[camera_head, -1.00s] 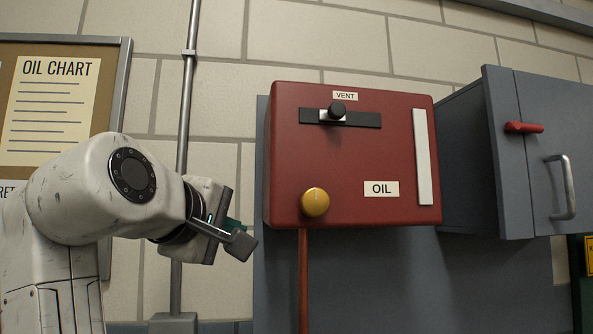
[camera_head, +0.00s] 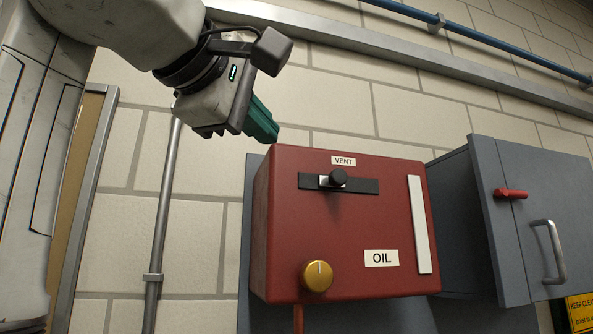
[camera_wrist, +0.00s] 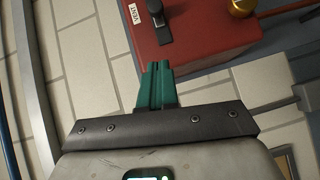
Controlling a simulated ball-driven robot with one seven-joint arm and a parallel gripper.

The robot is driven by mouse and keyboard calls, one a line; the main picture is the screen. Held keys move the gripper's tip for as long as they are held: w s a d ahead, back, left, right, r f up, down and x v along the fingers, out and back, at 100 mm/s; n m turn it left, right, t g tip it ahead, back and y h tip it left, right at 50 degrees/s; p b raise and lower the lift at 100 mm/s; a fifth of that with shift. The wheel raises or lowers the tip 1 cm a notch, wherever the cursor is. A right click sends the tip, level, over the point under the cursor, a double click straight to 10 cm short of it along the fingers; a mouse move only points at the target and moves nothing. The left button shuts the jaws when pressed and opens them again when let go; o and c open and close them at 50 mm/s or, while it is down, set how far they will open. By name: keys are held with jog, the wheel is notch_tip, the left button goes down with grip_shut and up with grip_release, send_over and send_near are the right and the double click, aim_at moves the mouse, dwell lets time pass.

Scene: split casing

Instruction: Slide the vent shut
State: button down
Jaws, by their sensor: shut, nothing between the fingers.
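The vent is a dark horizontal slot plate (camera_head: 362,186) with a black knob (camera_head: 338,177) near its left part, on the upper front of the red oil box (camera_head: 300,225). A pale patch shows beside the knob, in the slot. In the wrist view the knob (camera_wrist: 155,10) stands at the top, beside the VENT label (camera_wrist: 134,14). My gripper (camera_head: 266,128) has green fingers that are shut and empty. It is above and left of the box's upper left corner, apart from the knob. The wrist view shows the green fingertips (camera_wrist: 157,68) pointing towards the box.
A yellow knob (camera_head: 317,276) sits low on the box and a white strip (camera_head: 419,225) at its right. A grey cabinet (camera_head: 535,215) with a red latch (camera_head: 511,193) stands to the right. A pipe (camera_head: 163,220) runs up the wall at left.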

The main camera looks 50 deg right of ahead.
jog(key=p, duration=0.3)
send_near(336, 179)
jog(key=w+d+r, duration=0.1)
jog(key=w+d, duration=0.1)
jog(key=w, duration=0.3)
jog(key=shift+s+d+f+p, duration=0.2)
jog(key=shift+s+d, duration=0.1)
jog(key=shift+d, duration=0.35)
jog(key=shift+s+d+f+p, duration=0.1)
jog(key=shift+s+d+p, duration=0.2)
jog(key=shift+d, duration=0.35)
jog(key=shift+s+d+f+p, duration=0.1)
jog(key=shift+s+d, duration=0.25)
jog(key=shift+d, duration=0.35)
